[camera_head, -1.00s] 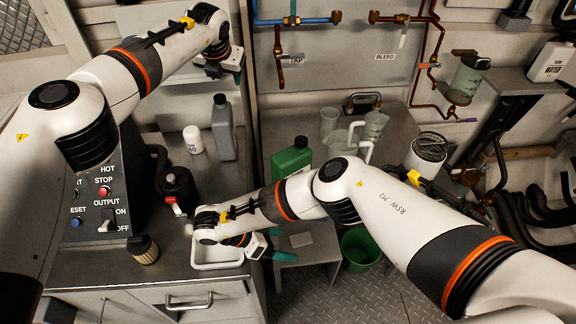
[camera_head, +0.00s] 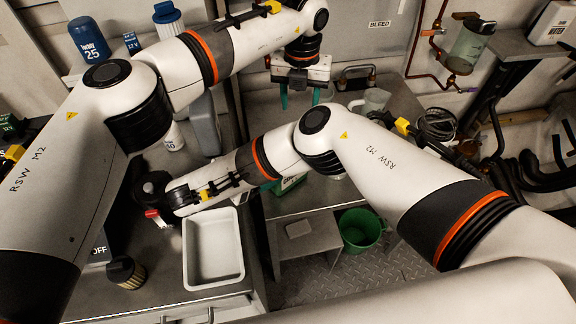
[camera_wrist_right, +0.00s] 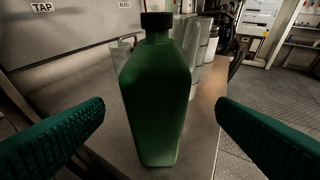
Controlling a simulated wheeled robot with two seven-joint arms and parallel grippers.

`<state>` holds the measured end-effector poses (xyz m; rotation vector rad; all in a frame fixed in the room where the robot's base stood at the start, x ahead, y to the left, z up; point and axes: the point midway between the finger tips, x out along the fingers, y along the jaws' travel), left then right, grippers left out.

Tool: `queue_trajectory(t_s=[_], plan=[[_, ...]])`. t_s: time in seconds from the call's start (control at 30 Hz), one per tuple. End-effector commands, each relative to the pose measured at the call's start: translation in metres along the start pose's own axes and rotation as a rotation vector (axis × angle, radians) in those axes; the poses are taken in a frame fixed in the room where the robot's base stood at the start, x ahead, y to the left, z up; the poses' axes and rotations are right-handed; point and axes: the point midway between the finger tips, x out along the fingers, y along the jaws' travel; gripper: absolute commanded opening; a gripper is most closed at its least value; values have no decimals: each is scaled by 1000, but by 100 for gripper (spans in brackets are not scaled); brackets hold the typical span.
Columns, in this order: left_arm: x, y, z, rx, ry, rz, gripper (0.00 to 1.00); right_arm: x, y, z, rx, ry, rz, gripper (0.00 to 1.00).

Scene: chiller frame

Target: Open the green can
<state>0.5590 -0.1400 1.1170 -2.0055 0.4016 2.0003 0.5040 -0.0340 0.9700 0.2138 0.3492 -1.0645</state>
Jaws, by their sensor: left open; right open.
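The green can (camera_wrist_right: 157,100) stands upright on a grey bench top in the right wrist view. Its black cap (camera_wrist_right: 157,21) is on its neck. In the head view only a lower part of the can (camera_head: 291,184) shows below my right forearm. My right gripper (camera_wrist_right: 160,106) is open, its two green fingers to either side of the can with visible gaps and not touching it. In the head view that gripper is mostly hidden by my own arm. My left gripper (camera_head: 300,92) is open and empty, pointing down above the back bench.
Clear jugs (camera_wrist_right: 200,55) stand behind the green can. A grey bottle (camera_head: 205,125) stands at left. A green bucket (camera_head: 361,228) is on the floor.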

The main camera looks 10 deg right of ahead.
Motion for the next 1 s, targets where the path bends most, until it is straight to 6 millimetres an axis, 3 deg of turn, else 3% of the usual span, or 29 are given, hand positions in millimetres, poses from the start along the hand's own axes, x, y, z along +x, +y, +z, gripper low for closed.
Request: queue_trajectory(t_s=[0.2,0.6,0.93,1.0], plan=[[0,-1,0,-1,1,0,51,47,-2,-1,0,1,-8,80],[0,-1,0,-1,1,0,51,65,0,-1,0,3,-1,80],[0,-1,-1,-1,1,0,51,66,0,0,0,1,-1,80],[0,-1,-1,-1,1,0,51,66,0,0,0,1,-1,69]])
